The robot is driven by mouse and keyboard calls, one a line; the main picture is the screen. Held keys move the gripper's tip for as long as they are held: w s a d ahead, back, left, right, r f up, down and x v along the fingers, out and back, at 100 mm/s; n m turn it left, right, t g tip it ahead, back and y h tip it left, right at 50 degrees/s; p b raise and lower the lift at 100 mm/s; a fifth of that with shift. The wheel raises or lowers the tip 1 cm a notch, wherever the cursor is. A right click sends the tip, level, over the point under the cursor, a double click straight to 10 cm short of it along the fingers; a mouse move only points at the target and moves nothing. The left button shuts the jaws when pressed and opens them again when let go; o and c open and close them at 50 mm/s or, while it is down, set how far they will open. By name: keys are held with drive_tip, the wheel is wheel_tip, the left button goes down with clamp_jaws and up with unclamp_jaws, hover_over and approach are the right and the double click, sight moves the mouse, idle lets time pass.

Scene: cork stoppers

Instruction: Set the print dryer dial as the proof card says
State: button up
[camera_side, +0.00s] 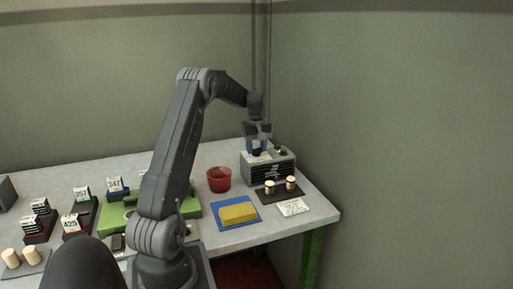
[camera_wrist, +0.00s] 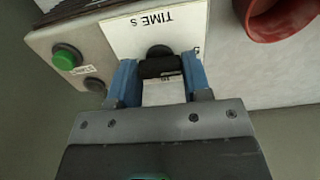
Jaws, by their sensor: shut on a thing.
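The print dryer (camera_side: 283,172) is a grey box with a dark slotted front at the back right of the table. Its black dial (camera_wrist: 160,65) sits on a white plate (camera_wrist: 145,28) marked "TIME s" in the wrist view. My gripper (camera_wrist: 160,76) points down with its blue fingers on either side of the dial, shut on it. My gripper (camera_side: 259,147) hides most of the dial in the side view. A white card (camera_side: 293,207) lies in front of the dryer; its print is too small to read, and I cannot tell whether it is the proof card.
A green button (camera_wrist: 65,58) and a dark button (camera_wrist: 95,85) are beside the dial plate. A red bowl (camera_side: 219,179) stands left of the dryer. Two corks stand on a dark mat (camera_side: 268,198). A yellow block (camera_side: 238,213) and several numbered cards are further left.

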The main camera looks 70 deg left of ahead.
drive_tip(key=shift+m, duration=0.3)
drive_tip(key=m, duration=0.3)
drive_tip(key=shift+m, duration=0.3)
drive_tip(key=m, duration=0.4)
drive_tip(key=shift+m, duration=0.3)
drive_tip(key=m, duration=0.4)
drive_tip(key=shift+r+m, duration=0.1)
drive_tip(key=shift+m, duration=2.4)
drive_tip(key=o, duration=0.9)
